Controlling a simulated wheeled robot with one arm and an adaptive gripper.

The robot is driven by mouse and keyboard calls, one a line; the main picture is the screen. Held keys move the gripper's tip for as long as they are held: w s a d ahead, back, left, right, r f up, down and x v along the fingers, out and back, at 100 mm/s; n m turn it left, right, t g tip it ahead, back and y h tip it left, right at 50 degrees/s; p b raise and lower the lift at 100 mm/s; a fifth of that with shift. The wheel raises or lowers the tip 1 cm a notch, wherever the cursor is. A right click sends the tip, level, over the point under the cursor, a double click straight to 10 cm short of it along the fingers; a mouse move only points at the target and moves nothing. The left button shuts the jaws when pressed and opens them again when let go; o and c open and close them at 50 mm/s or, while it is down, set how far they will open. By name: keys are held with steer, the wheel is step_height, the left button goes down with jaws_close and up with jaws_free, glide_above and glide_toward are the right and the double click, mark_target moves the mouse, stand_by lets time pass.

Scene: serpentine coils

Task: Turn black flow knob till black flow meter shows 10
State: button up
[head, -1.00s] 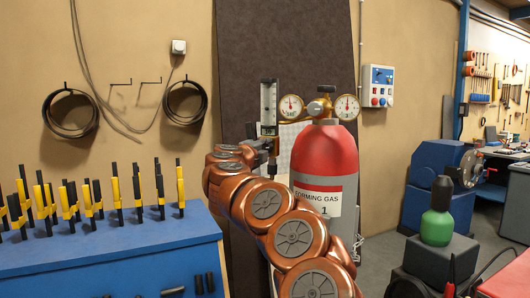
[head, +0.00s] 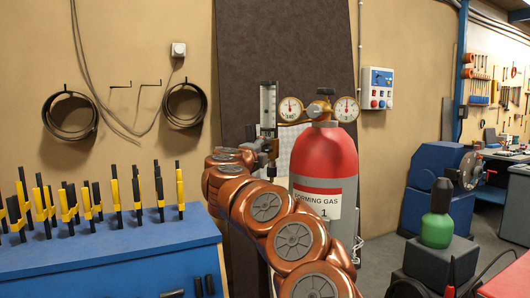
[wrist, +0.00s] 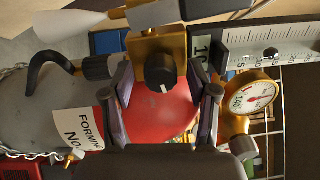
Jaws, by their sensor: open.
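The black flow knob (wrist: 160,73), round with a white mark, sits on a brass block in the wrist view. My open gripper (wrist: 161,86) has one finger on each side of it, with visible gaps; contact is not seen. The flow meter (wrist: 268,50) lies sideways at the upper right of the wrist view, its white scale and a small dark float visible. The exact reading is too small to tell.
The red-topped gas cylinder (head: 324,160) stands right of my arm with two round gauges above it. One gauge (wrist: 252,94) is close to my right finger. Another black knob (wrist: 97,67) is left of the fingers. A blue bench (head: 110,256) with clamps stands left.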

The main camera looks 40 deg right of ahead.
steer(key=v, duration=1.2)
stand_by(0.5)
